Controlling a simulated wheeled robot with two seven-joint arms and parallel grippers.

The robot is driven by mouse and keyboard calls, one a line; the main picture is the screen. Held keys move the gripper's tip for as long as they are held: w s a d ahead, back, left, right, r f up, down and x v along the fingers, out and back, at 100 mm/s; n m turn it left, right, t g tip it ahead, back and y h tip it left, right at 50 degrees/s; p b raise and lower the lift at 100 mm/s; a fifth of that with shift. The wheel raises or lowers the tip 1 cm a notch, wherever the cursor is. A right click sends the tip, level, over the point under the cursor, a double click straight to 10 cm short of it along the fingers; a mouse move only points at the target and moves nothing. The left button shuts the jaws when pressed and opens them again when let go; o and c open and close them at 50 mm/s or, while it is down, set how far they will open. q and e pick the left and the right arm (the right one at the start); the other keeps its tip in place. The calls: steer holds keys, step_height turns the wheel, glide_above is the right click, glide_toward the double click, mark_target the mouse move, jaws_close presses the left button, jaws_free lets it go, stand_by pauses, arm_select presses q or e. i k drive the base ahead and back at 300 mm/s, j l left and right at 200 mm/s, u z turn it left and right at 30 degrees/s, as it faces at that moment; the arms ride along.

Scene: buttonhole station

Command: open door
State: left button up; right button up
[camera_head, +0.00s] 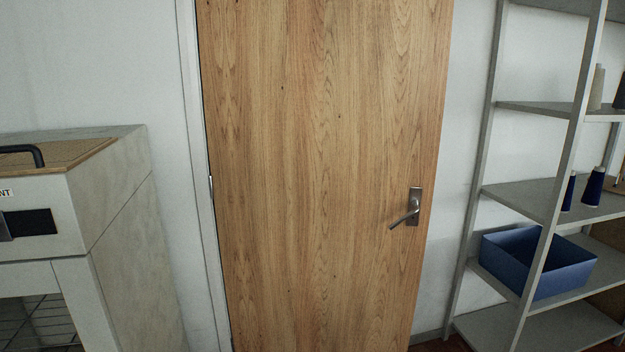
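A wooden door (320,150) with vertical grain stands in the middle of the head view. It looks closed or nearly so; I cannot tell if it is latched. A metal lever handle (406,214) sits on a plate at the door's right side. The lever slopes down to the left. A hinge shows at the door's left edge. Neither of my grippers is in view.
A pale cabinet (130,200) with a wooden top stands left of the door. A grey metal shelf rack (520,195) stands to the right, holding a blue bin (535,262) and several thread cones. Nothing visible blocks the door's front.

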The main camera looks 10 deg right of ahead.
mark_target(323, 118)
steer(key=i+l, duration=0.5)
steer(key=l, duration=0.25)
steer(key=i+l, duration=0.25)
steer(key=l+z, duration=0.05)
steer(key=l, duration=0.1)
